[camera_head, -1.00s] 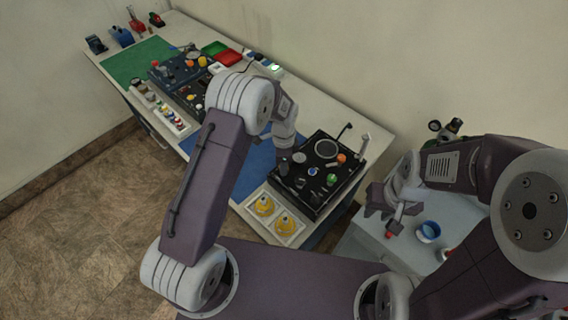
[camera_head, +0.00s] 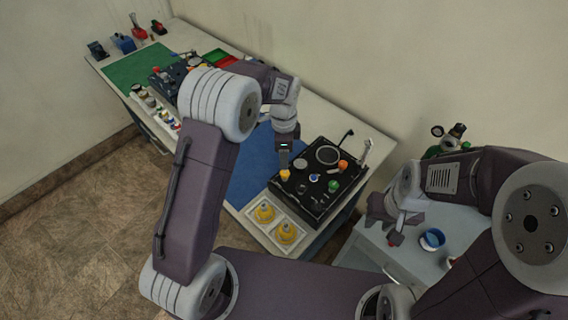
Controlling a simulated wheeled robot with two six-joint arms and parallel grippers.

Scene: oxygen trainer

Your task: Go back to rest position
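My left gripper (camera_head: 285,158) hangs fingers down over the left part of the black oxygen trainer panel (camera_head: 318,183). A yellow knob (camera_head: 285,175) shows right at its fingertips; I cannot tell whether the fingers touch it or how wide they are. My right gripper (camera_head: 397,228) is at the right, above the grey side table, with its fingers spread apart and nothing seen between them. The panel carries a round gauge (camera_head: 328,155), an orange knob (camera_head: 343,165) and a green knob (camera_head: 333,186).
Two yellow parts (camera_head: 264,211) sit in a white tray in front of the panel. A blue mat (camera_head: 252,170) and a green mat (camera_head: 135,65) lie on the long bench. A blue-rimmed bowl (camera_head: 432,239) is on the side table (camera_head: 385,257), with a green cylinder (camera_head: 440,145) behind.

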